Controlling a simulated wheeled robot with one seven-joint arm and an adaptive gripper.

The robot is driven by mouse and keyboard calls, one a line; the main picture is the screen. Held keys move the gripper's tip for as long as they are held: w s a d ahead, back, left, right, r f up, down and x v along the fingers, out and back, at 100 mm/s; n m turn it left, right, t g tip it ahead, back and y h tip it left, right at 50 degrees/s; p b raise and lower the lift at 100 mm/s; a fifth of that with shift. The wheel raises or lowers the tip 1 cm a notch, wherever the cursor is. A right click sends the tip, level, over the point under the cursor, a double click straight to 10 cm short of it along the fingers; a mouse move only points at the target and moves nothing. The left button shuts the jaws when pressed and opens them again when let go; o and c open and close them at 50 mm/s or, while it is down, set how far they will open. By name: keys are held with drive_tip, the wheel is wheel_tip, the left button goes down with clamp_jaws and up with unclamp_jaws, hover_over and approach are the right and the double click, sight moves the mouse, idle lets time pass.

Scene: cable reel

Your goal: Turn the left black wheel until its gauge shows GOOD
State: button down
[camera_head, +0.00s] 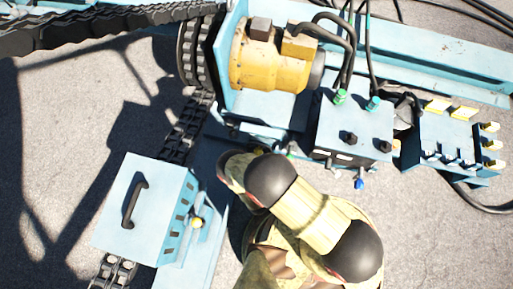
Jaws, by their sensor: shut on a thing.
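Two small black knobs sit on the light-blue valve box at the right of centre. The left one, likely the left black wheel (349,138), is near the middle of the box (352,118). The right black knob (385,146) is close to the box's right edge. No gauge face can be read from here. My arm rises from the bottom centre with its black joints and yellowish links below and left of the box. My gripper does not show; the arm's far end is hidden behind its own links.
A yellow motor (268,58) with black hoses stands above the arm. A light-blue box with a black handle (134,204) is at the lower left. A lever block (452,138) is at the right. Open grey ground (440,240) lies at the lower right.

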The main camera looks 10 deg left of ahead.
sight(256, 149)
drive_tip(key=c, duration=1.1)
unclamp_jaws()
drive_tip(key=shift+r, duration=0.15)
drive_tip(key=r, duration=0.8)
drive_tip(key=shift+w+a+r, duration=0.1)
drive_tip(key=shift+a+r, duration=0.1)
drive_tip(key=shift+a, duration=0.05)
drive_tip(key=shift+r, duration=0.55)
drive_tip(key=shift+d+r, duration=0.15)
drive_tip(key=shift+d, duration=0.05)
